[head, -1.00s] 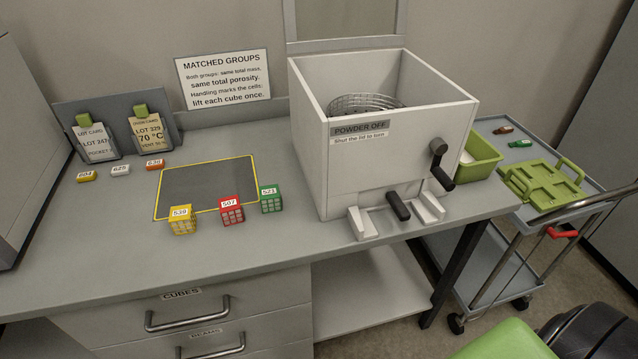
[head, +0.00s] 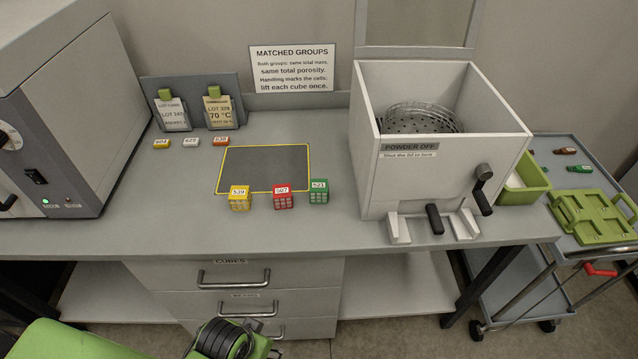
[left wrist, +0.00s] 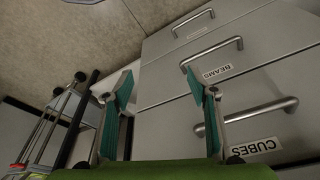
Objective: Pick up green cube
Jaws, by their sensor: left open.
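The green cube (head: 319,196), a lattice block with a white label reading 521, sits on the grey bench top just off the lower right corner of the yellow-edged dark mat. A red cube (head: 283,201) labelled 507 is to its left, and a yellow cube (head: 240,203) labelled 539 is further left. My left gripper (left wrist: 162,95) is open and empty in the left wrist view, with its teal pads apart in front of the drawer fronts. No cube shows in that view. My right gripper is not in view.
A white open-topped box with a sieve (head: 372,150) stands right of the green cube. Drawers with bar handles (head: 233,277) are below the bench. A grey machine (head: 60,110) stands at left. A trolley (head: 597,151) is at right. Bench in front of the cubes is clear.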

